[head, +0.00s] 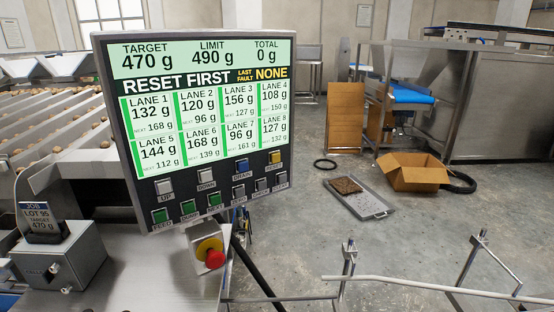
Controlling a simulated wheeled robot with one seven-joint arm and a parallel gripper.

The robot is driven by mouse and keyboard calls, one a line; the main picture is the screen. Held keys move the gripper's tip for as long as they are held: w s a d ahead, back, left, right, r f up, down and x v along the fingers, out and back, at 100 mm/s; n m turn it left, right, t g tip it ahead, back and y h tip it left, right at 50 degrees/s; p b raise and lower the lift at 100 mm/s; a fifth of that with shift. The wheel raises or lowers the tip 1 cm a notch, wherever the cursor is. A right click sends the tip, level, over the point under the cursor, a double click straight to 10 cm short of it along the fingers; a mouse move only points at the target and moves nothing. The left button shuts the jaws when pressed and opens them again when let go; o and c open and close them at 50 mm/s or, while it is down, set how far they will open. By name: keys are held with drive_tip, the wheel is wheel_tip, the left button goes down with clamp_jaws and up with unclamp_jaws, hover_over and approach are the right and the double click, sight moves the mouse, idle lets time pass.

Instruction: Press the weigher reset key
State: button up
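The weigher's control panel (115,110) stands at the left, tilted a little, with a lit screen (205,100). The screen reads "RESET FIRST", last fault "NONE", target 470 g, limit 490 g and total 0 g. Below the screen are two rows of keys. A yellow key (275,157) sits at the right end of the upper row, beside a blue key (239,165) labelled DRAIN. The yellow key's label is too small to read surely, and I cannot make out a key marked reset. My gripper is not in view.
A grey box with a job card (43,219) stands at lower left. Metal rails (440,287) cross the lower right. A tray (358,198) and an open carton (415,176) lie on the floor.

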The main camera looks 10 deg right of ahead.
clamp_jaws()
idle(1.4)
